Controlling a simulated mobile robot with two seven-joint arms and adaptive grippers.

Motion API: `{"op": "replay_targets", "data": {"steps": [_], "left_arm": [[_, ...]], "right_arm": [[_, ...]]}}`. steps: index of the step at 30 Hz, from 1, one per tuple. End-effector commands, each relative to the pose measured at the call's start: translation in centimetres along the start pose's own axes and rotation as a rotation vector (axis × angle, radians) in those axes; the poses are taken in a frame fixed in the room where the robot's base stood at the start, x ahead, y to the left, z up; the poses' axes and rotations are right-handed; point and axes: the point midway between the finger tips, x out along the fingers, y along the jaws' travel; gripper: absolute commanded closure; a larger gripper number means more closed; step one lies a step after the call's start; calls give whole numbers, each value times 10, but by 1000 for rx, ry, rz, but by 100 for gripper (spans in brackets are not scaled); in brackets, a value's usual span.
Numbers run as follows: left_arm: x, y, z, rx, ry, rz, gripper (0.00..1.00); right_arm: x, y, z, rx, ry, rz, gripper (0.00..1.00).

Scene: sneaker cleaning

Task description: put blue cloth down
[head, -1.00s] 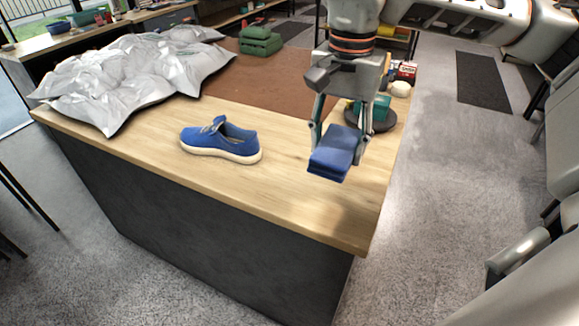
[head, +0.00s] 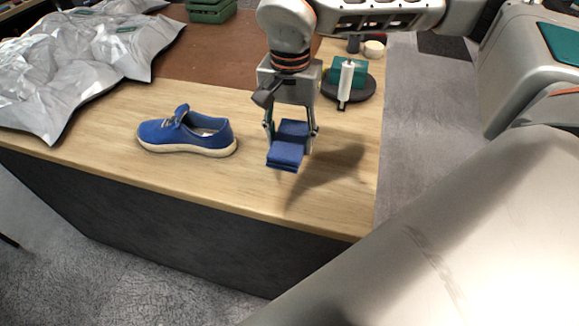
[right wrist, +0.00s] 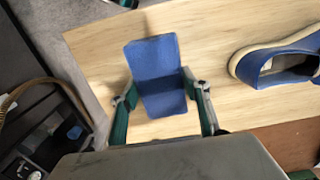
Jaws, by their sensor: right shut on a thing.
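The blue cloth (head: 287,147) is a folded pad held between the fingers of my right gripper (head: 291,132). It is to the right of the blue sneaker (head: 187,137), over the wooden table (head: 225,188). A shadow falls on the table to its right, and the cloth appears to be above the surface. In the right wrist view the cloth (right wrist: 157,70) sits between the two fingertips of the right gripper (right wrist: 160,92), with the sneaker (right wrist: 282,62) at the right. My left gripper is not in view.
A crumpled silver-grey bag (head: 75,65) covers the table's left side. A round dark tray (head: 362,88) with a green block and a white item stands at the back right. A brown mat (head: 225,65) lies behind the sneaker. The tabletop right of the cloth is clear.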

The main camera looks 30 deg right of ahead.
Motion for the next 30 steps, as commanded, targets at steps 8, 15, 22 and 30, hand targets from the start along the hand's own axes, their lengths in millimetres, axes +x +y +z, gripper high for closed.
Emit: {"op": "replay_targets", "data": {"steps": [8, 15, 22, 30], "left_arm": [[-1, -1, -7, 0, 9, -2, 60], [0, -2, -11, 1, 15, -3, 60], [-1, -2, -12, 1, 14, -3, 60], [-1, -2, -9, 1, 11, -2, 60]], "right_arm": [[49, 0, 0, -1, -1, 1, 71], [65, 1, 0, 0, -1, 2, 71], [95, 1, 0, 0, -1, 2, 71], [97, 0, 0, -1, 1, -1, 71]]}}
